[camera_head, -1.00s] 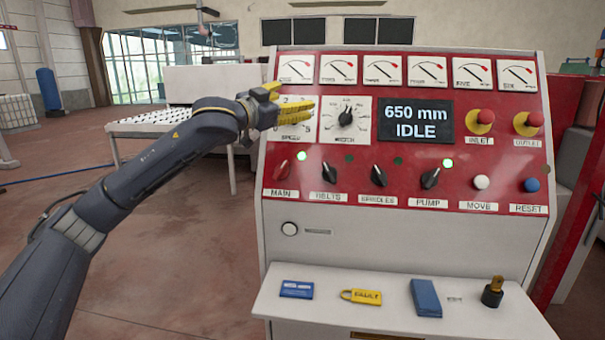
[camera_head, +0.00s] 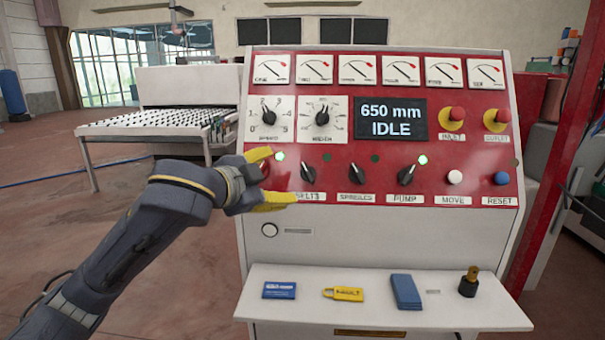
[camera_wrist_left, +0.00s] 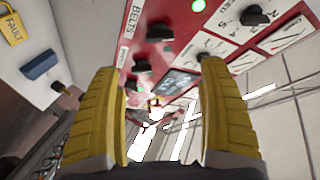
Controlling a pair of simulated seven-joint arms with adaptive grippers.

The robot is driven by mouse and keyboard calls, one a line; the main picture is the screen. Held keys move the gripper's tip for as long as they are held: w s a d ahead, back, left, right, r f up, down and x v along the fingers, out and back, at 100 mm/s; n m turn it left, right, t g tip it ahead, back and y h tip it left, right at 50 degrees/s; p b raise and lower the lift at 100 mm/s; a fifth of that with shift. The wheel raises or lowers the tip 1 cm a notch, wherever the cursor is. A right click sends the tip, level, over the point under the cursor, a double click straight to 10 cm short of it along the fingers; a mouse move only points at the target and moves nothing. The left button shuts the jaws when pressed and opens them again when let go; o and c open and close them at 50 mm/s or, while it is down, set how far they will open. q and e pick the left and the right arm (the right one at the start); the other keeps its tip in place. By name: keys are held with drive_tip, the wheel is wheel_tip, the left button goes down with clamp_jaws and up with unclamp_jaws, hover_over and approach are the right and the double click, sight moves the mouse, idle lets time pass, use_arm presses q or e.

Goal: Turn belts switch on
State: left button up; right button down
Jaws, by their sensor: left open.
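The belts switch (camera_head: 308,173) is a black knob on the red control panel (camera_head: 440,190), its label partly covered by my gripper. Its pointer is tilted slightly. The small lamp (camera_head: 326,157) right above it is dark, while the lamp (camera_head: 280,156) to its left glows green. My left gripper (camera_head: 277,177) is open and empty, just left of the belts switch, and covers most of the main switch. In the left wrist view the belts knob (camera_wrist_left: 160,32) is beyond the open yellow fingers (camera_wrist_left: 158,80), not between them. My right gripper is out of view.
A display (camera_head: 391,119) reads 650 mm IDLE. Below, a shelf (camera_head: 380,312) holds a blue card, yellow padlock, blue block and dark knob-like piece. A roller table stands behind left.

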sight(306, 172)
use_arm(q)
drive_tip(key=x, duration=1.6)
drive_tip(key=shift+r, duration=0.1)
drive_tip(key=c, duration=1.2)
